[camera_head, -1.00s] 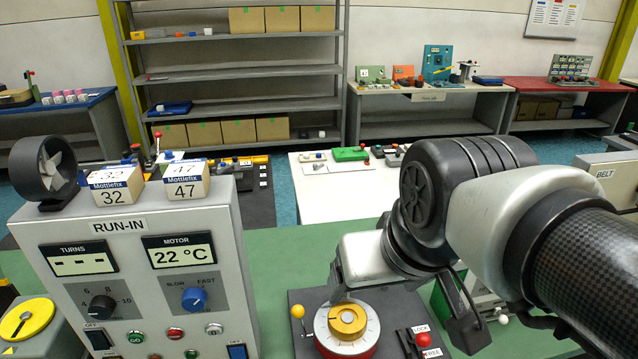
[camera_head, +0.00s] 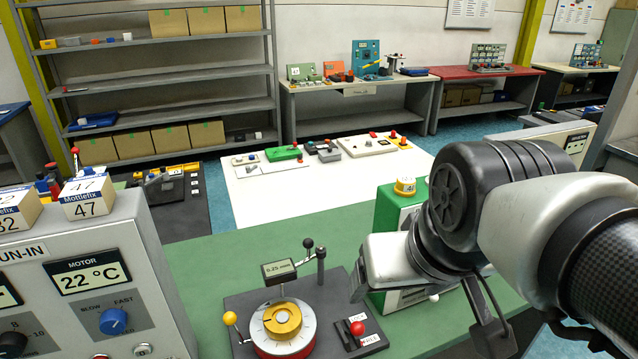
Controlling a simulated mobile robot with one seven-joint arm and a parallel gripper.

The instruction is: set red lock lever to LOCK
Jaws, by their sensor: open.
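The red-knobbed lock lever (camera_head: 357,328) stands at the right of a dark base plate (camera_head: 240,305) on the green bench. A label beside it is partly readable; I cannot tell for sure at which end of its travel the lever rests. The same plate carries a round dial (camera_head: 283,322) with a gold centre and red rim, a yellow-ball lever (camera_head: 230,318), and a small display (camera_head: 279,271) reading about 0.25 mm. My gripper (camera_head: 357,284) is open and empty, above and behind the red knob, apart from it. Its fingers are only partly seen.
A grey RUN-IN cabinet (camera_head: 95,290) stands at the left, with boxes on top. A green box with a yellow knob (camera_head: 404,187) stands behind my gripper. A post with a black-ball lever (camera_head: 308,243) rises behind the dial. The green bench (camera_head: 200,262) is bare between cabinet and plate.

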